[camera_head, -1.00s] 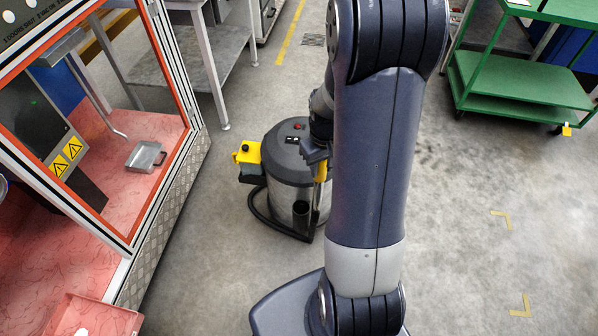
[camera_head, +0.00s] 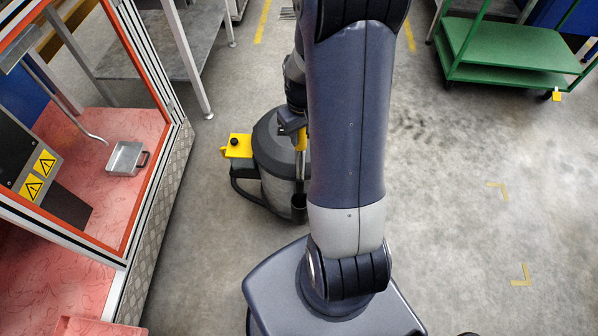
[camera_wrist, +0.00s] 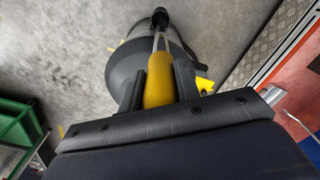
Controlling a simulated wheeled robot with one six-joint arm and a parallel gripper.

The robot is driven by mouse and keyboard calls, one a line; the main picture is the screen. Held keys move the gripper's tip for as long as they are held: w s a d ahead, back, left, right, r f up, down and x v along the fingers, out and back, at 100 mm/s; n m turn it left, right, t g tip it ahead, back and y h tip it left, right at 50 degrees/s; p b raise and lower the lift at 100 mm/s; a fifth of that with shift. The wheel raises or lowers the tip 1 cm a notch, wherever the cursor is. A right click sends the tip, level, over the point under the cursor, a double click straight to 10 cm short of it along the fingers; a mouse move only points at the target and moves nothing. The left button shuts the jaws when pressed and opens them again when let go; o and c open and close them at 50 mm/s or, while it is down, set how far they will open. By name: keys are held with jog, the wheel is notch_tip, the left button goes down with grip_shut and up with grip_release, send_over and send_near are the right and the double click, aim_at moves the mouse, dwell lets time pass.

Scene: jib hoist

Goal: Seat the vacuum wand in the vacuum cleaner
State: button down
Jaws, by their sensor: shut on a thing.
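The vacuum cleaner (camera_head: 273,160) is a dark-topped drum with a yellow box at its left side. It stands on the floor beyond my arm, which hides its right part. A black upright tube holder (camera_head: 298,205) is at its front. My gripper (camera_head: 298,128) is shut on the yellow handle of the vacuum wand (camera_head: 301,139), over the cleaner's near side. In the wrist view the yellow handle (camera_wrist: 159,82) sits between both fingers. The wand's silver tube runs to the black holder (camera_wrist: 160,18). I cannot tell whether the tip is inside it.
A framed cabinet (camera_head: 160,195) with a pink floor and a metal pan (camera_head: 126,158) stands at the left. A grey table (camera_head: 165,45) is behind it. A green cart (camera_head: 510,50) is at the back right. The floor on the right is clear.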

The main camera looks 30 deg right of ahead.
jog(key=b, duration=2.1)
send_near(301, 185)
jog(key=f, duration=0.3)
jog(key=w+f, duration=0.1)
jog(key=f, duration=0.1)
jog(key=shift+w+d+f, duration=0.1)
jog(key=shift+d+f, duration=0.2)
jog(key=shift+d, duration=0.05)
jog(key=shift+f, duration=0.15)
jog(key=shift+f+b, duration=1.6)
jog(key=shift+f, duration=0.25)
jog(key=shift+f+b, duration=1.05)
jog(key=shift+f, duration=0.4)
jog(key=c, duration=1)
grip_release()
jog(key=shift+o, duration=0.6)
jog(key=shift+o, duration=0.8)
